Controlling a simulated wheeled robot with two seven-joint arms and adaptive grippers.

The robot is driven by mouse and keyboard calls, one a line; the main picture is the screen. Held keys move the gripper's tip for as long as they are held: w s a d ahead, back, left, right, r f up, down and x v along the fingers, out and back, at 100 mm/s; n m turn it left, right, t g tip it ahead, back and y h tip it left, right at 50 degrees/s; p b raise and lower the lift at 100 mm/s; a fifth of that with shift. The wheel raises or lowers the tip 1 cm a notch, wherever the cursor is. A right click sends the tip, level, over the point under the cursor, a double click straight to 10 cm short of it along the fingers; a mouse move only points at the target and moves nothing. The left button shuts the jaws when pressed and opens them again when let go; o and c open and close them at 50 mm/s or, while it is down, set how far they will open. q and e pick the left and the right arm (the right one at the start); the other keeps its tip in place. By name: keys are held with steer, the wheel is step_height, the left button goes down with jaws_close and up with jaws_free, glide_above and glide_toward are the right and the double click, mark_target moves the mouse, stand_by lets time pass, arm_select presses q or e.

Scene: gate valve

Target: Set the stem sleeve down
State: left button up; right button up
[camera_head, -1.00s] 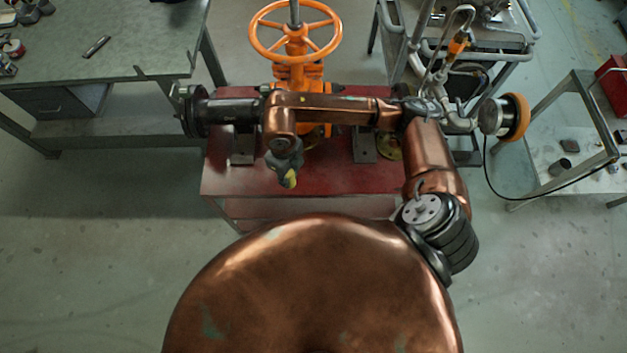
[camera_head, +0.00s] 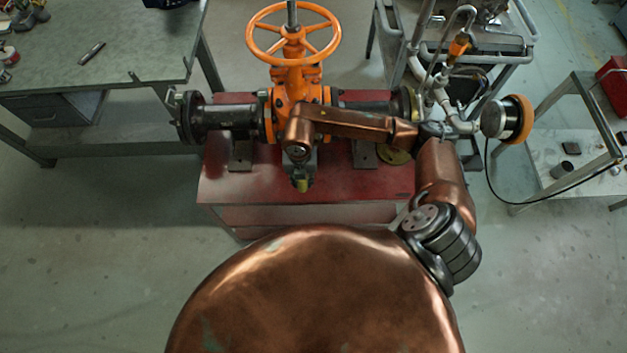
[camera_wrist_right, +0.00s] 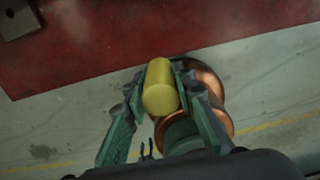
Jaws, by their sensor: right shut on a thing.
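The stem sleeve is a short, plain yellow cylinder (camera_wrist_right: 160,88), seen nearly end-on in the right wrist view. My right gripper (camera_wrist_right: 157,82) has its two green-grey fingers closed on the sides of the sleeve. In the head view my right gripper (camera_head: 302,178) hangs over the red bench top (camera_head: 232,188), in front of the orange valve (camera_head: 296,82). My left gripper is not in view.
A black flanged pipe (camera_head: 225,117) runs through the valve. A grey workbench (camera_head: 110,60) stands at left, a pipe cart (camera_head: 478,60) at back right, and a small table (camera_head: 560,165) at right. The red top's front left is clear.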

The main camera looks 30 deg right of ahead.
steer(key=d+f, duration=0.1)
steer(key=f, duration=0.1)
steer(key=w+d+f, duration=0.1)
steer(key=d+f, duration=0.2)
steer(key=d, duration=0.1)
steer(key=shift+w+f+b, duration=0.35)
steer(key=shift+f, duration=0.05)
steer(key=shift+w+d+f, duration=0.1)
steer(key=shift+d+f, duration=0.05)
steer(key=shift+f, duration=0.75)
steer(key=shift+d+f, duration=0.15)
steer(key=shift+f, duration=0.75)
steer(key=shift+f+b, duration=0.2)
steer(key=shift+b, duration=0.1)
steer(key=o, duration=1.1)
steer(key=shift+o, duration=0.2)
step_height(320, 180, up, 12)
steer(key=p, duration=0.1)
steer(key=shift+r, duration=0.2)
